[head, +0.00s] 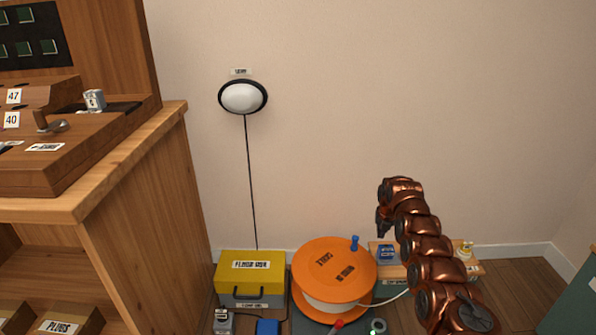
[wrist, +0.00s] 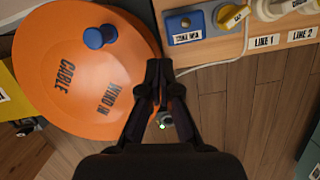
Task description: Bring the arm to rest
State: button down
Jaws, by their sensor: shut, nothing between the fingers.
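My copper-coloured arm (head: 425,245) rises from the lower right in the head view, and its bent upper end stands in front of the wall. My gripper (wrist: 160,68) points away from the camera in the wrist view. Its dark fingers are shut with nothing between them. It is over the gap between the orange cable reel (wrist: 60,105) and the wooden line board (wrist: 260,40). In the head view my gripper (head: 381,232) shows small and dark at the left of the arm's top, right of the reel and above the board.
The orange reel (head: 325,265) has a blue knob (head: 355,242). A yellow box (head: 250,265) stands to its left. A wooden desk (head: 140,150) fills the left side. A round wall lamp (head: 243,97) hangs above. A green-grey surface (head: 577,305) is at the right edge.

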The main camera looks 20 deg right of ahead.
jog(key=s+a+r+m+g+h+p, duration=0.1)
jog(key=s+a+r+m+p, duration=0.5)
jog(key=r, duration=0.9)
jog(key=s+a+r+m+g+h+p, duration=0.15)
jog(key=s+a+r+m+p, duration=0.5)
jog(key=r, duration=0.95)
jog(key=s+a+r+m+g+p, duration=0.15)
jog(key=a+r+m+p, duration=0.25)
jog(key=r+p, duration=0.75)
jog(key=s+a+r+m+y+p, duration=0.2)
jog(key=s+a+r+m+p, duration=0.55)
jog(key=s+a+r, duration=0.95)
jog(key=s+a+r+m+y+p, duration=0.1)
jog(key=s+a+r+m+p, duration=0.1)
jog(key=s, duration=0.7)
jog(key=s+a+r+m+y+p, duration=0.1)
jog(key=s+a+r+m+p, duration=0.2)
jog(key=s+a+p, duration=0.3)
jog(key=s+a+r, duration=0.1)
jog(key=s+a, duration=0.2)
jog(key=shift+a+r+m, duration=0.25)
jog(key=shift+r+m, duration=0.05)
jog(key=shift+r, duration=0.05)
